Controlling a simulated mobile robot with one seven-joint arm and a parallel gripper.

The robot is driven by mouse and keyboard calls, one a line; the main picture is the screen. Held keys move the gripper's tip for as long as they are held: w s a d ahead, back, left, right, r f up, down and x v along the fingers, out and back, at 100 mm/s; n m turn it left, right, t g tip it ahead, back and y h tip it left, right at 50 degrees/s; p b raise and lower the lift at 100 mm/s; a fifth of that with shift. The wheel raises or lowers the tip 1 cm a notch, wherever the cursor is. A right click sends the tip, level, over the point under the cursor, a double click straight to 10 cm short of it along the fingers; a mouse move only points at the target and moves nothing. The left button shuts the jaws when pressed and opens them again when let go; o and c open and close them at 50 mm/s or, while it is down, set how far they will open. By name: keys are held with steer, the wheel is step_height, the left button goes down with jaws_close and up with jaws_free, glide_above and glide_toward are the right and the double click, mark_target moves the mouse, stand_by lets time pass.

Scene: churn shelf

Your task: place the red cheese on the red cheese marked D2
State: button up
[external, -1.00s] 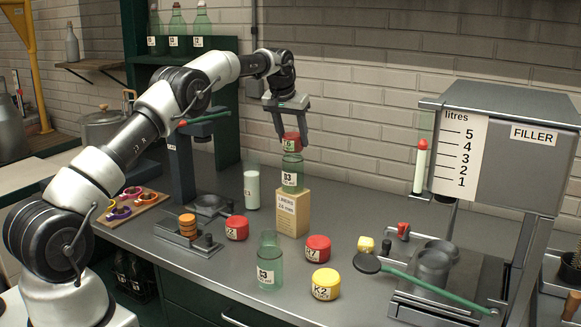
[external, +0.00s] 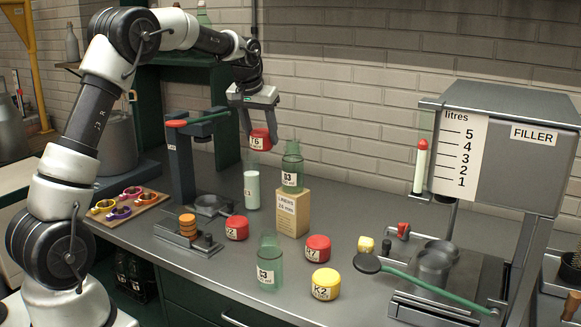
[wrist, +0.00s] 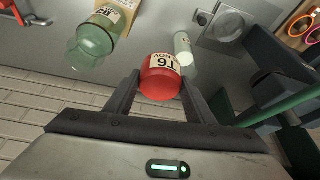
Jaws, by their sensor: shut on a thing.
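My gripper (external: 260,143) is shut on a red cheese (external: 262,138) with a white label that seems to read T6. It holds the cheese in the air, up and left of the green bottle B3 (external: 292,168). In the wrist view the red cheese (wrist: 160,80) sits between the fingers of my gripper (wrist: 160,92). Two other red cheeses lie on the bench: one at left (external: 237,228) and one nearer the middle (external: 317,248). Their labels are too small to read surely, and I cannot make out D2 on either.
Bottle B3 stands on the cardboard liners box (external: 293,213). A white-filled bottle (external: 251,190) stands below my gripper. A green bottle (external: 269,265) and a yellow cheese K2 (external: 325,284) stand in front. The lever press (external: 182,165) is at left, the filler (external: 505,140) at right.

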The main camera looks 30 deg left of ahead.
steer(key=s+a+f, duration=0.1)
steer(key=s+f, duration=0.1)
steer(key=s, duration=1)
steer(key=b, duration=0.1)
glide_toward(240, 217)
steer(key=shift+w+a+r, duration=0.1)
steer(key=shift+w+r, duration=0.1)
steer(key=shift+w, duration=0.3)
steer(key=shift+w+a+r, duration=0.15)
steer(key=shift+w, duration=0.3)
steer(key=shift+f, duration=2.45)
steer(key=shift+f+b, duration=0.25)
steer(key=shift+b, duration=0.15)
steer(key=o, duration=1.2)
steer(key=shift+r, duration=0.1)
steer(key=shift+c, duration=0.2)
